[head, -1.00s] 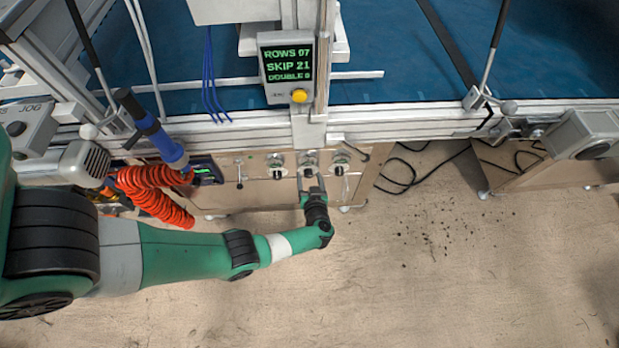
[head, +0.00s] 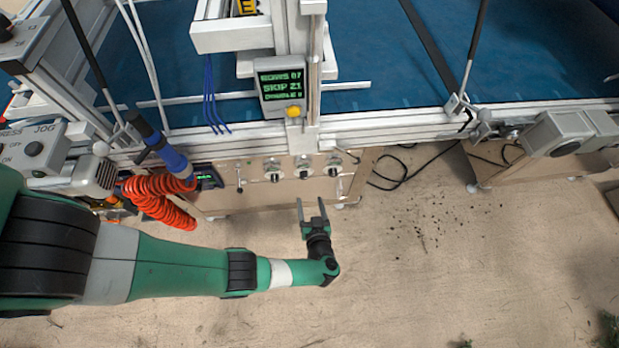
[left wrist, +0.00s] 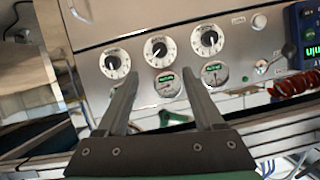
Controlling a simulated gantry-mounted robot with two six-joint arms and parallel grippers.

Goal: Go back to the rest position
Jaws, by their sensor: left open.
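My left gripper (head: 312,205) is open and empty, its two fingers apart and pointing at the front of the seeder's control panel (head: 255,180). In the head view a gap of floor shows between the fingertips and the knobs. Nothing is between the fingers. My right gripper is not in view.
A display box with a yellow button (head: 293,111) hangs above the panel. An orange coiled hose (head: 160,200) and a blue-handled tool (head: 165,150) hang at the left. The JOG control box (head: 35,148) is further left. Bare floor with dark specks (head: 440,220) lies to the right.

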